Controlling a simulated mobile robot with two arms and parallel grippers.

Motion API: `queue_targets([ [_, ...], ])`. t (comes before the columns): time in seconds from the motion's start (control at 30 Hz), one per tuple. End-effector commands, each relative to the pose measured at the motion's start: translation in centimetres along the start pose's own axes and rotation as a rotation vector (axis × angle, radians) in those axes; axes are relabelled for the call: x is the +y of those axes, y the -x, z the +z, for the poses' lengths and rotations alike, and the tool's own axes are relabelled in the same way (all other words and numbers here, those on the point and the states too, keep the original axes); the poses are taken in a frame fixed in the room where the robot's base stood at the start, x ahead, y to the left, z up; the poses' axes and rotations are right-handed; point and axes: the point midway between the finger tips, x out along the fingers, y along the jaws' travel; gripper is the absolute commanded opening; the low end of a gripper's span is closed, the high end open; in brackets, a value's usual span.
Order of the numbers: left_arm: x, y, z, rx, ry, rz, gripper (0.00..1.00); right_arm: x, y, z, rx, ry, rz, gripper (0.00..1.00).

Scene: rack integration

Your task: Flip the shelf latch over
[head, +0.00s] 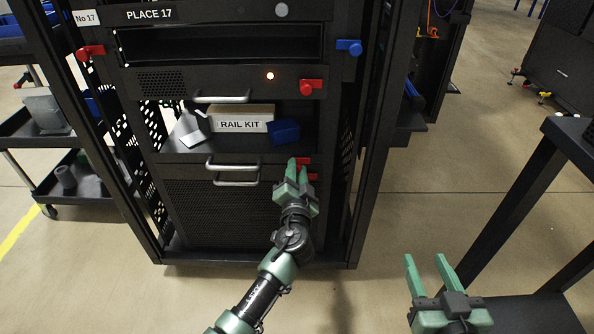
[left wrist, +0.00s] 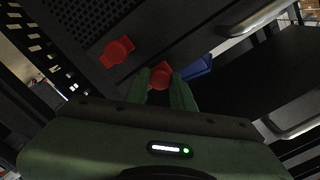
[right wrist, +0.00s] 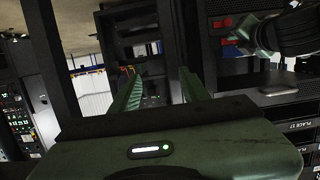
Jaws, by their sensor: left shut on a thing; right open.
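The red shelf latch (head: 303,160) is on the rack front, at the right edge of the shelf that holds the rail kit. My left gripper (head: 292,170) is shut on it and partly hides it. In the left wrist view the red latch (left wrist: 161,74) lies between the two green fingertips. A second red latch (head: 312,177) shows just below it, partly hidden by the gripper; it stands apart from the fingers in the left wrist view (left wrist: 117,52). My right gripper (head: 432,272) is open and empty, away from the rack at the lower right.
A rail kit box (head: 240,119) and a blue block (head: 283,130) sit on the shelf. Silver handles (head: 232,164) stick out left of the latch. Other latches are red (head: 311,87) and blue (head: 349,47). A dark table (head: 540,200) stands right; floor between is clear.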

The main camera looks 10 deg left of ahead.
Motion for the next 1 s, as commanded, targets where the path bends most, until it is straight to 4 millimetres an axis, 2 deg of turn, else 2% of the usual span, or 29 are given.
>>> queue_targets([
  [0.47,0.2,0.0,0.0,-0.001,0.001,0.001,0.0,0.0,0.0,0.0,0.005,0.0,-0.001,0.45],
  [0.63,1.0,0.0,-0.5,-0.001,0.003,0.001,0.0,-0.6,-0.2,-3.2,0.179,-0.002,-0.013,0.45],
  [0.8,1.7,0.0,-1.3,0.0,0.002,0.001,0.0,-1.0,0.5,-6.9,0.372,-0.006,-0.023,0.45],
  [1.0,2.0,0.1,-1.8,0.001,0.001,0.003,0.0,-1.2,1.2,-8.9,0.477,-0.009,-0.028,0.45],
])
